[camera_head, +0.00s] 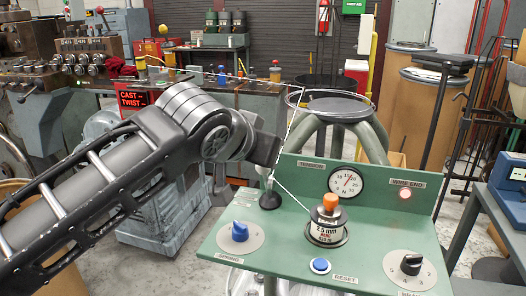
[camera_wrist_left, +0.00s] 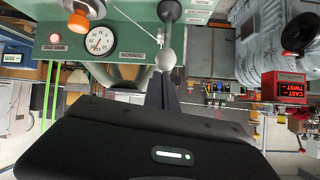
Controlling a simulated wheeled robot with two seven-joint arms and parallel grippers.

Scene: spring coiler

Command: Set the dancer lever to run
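A lever with a pale ball knob (camera_head: 262,170) rises from a black base (camera_head: 270,200) at the left of the green panel (camera_head: 360,248). I take it for the dancer lever. My left gripper (camera_head: 268,158) is just above the knob in the head view, its fingers mostly hidden there. In the left wrist view the dark fingers (camera_wrist_left: 163,90) look closed together, with their tips at or very near the knob (camera_wrist_left: 166,59). I cannot tell whether they touch it. My right gripper is not in view.
The panel carries a tension gauge (camera_head: 346,181), a lit wire-end lamp (camera_head: 405,193), an orange-topped spool (camera_head: 328,220), a blue knob (camera_head: 239,231), a blue reset button (camera_head: 320,265) and a black knob (camera_head: 411,264). A red cast/twist display (camera_head: 135,99) stands behind my left arm.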

